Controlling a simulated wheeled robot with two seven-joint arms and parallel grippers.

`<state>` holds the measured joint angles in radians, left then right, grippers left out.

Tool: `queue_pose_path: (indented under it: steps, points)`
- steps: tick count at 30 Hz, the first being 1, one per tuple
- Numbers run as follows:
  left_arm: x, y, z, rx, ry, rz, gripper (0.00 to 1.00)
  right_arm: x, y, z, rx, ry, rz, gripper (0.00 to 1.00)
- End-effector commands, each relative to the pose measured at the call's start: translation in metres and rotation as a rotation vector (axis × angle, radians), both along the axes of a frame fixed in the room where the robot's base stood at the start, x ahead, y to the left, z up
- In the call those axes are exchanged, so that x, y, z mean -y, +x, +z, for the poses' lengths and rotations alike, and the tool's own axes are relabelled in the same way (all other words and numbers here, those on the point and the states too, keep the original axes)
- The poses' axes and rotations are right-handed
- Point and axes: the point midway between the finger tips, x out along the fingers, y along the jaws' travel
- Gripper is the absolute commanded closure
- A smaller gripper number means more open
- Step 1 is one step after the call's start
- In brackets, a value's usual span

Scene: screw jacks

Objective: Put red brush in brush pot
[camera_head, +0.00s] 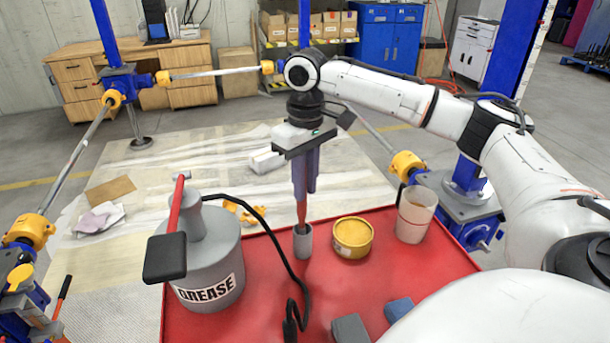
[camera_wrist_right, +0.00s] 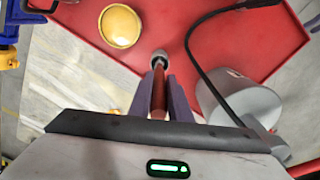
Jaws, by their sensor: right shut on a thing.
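The red brush (camera_head: 301,212) is upright in my right gripper (camera_head: 303,190), and its lower end is at the mouth of the grey brush pot (camera_head: 303,243). The right gripper is shut on the brush's upper part, above the pot. In the right wrist view the red brush (camera_wrist_right: 158,92) runs between the fingers (camera_wrist_right: 162,95) toward the round pot (camera_wrist_right: 159,57). How deep the brush's tip sits in the pot is hidden by the pot's wall. My left gripper is not in view.
A grey grease bucket (camera_head: 212,262) with a red-handled pump and black hose (camera_head: 285,250) stands left of the pot. A yellow tin (camera_head: 352,237) and a translucent jug (camera_head: 415,214) stand to the right. Grey and blue blocks (camera_head: 350,329) lie at the front of the red tray (camera_head: 430,262).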

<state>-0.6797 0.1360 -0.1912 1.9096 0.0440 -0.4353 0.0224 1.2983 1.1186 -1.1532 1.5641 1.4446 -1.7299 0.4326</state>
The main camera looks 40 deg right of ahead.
Motion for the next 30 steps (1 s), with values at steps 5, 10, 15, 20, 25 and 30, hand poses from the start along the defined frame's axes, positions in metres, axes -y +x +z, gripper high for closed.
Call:
queue_pose_path:
  steps: [5,10,15,20,25,30]
  points:
    - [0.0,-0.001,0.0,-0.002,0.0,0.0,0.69,0.0,0.0,-0.003,0.002,0.001,0.0,1.0]
    - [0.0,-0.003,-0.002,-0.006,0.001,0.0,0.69,0.0,0.0,-0.003,0.002,0.001,0.0,1.0]
    - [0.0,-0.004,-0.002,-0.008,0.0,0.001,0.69,0.0,0.0,-0.003,0.001,0.001,0.0,0.63]
    - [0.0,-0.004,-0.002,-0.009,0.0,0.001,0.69,0.0,0.0,-0.003,0.001,0.001,0.0,0.61]
    - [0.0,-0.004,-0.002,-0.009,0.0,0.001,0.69,0.0,0.0,-0.001,0.001,0.001,0.0,0.61]
    - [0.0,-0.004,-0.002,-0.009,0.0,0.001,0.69,-0.001,0.001,0.019,0.004,0.002,0.0,0.61]
